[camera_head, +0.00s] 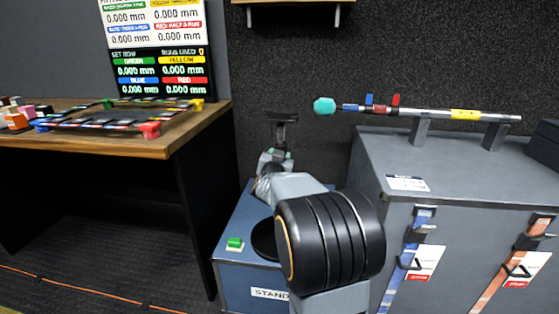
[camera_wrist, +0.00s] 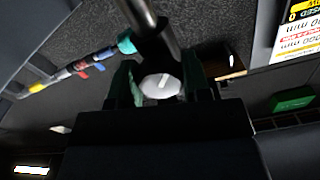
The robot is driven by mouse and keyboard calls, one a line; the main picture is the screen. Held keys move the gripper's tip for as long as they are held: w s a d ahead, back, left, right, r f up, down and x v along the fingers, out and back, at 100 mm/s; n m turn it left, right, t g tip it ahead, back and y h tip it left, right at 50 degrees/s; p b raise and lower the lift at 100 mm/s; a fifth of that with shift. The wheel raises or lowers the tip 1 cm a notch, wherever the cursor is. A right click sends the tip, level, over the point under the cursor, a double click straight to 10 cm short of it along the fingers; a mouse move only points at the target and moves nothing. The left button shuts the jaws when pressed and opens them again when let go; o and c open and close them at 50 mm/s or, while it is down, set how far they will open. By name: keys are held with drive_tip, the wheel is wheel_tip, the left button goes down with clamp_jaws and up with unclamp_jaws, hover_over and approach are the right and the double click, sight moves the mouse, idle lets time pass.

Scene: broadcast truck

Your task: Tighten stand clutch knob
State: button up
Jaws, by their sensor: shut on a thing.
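The clutch knob (camera_wrist: 160,87) is a pale round disc with a lighter bar across its face, seen in the wrist view. My gripper (camera_wrist: 163,80) has a dark green finger on each side of the knob and is shut on it. A dark metal stand post (camera_wrist: 147,22) runs up from behind the knob. In the head view, the stand's dark T-shaped top (camera_head: 283,117) rises just beyond my gripper (camera_head: 275,157). The knob is not clear in that view, hidden at my wrist and fingers.
A rod with a teal end (camera_head: 324,106) rests on supports on the grey cabinet (camera_head: 450,165) at right, its tip reaching towards the stand. A blue box (camera_head: 232,270) with a green button stands below my arm. A wooden desk (camera_head: 170,143) with coloured frames is at left.

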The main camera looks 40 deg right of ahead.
drive_tip(key=shift+f+m, duration=0.1)
drive_tip(key=shift+m, duration=0.2)
drive_tip(key=o, duration=0.9)
drive_tip(key=shift+o, duration=0.2)
drive_tip(key=p+v, duration=0.3)
drive_tip(key=v, duration=1.1)
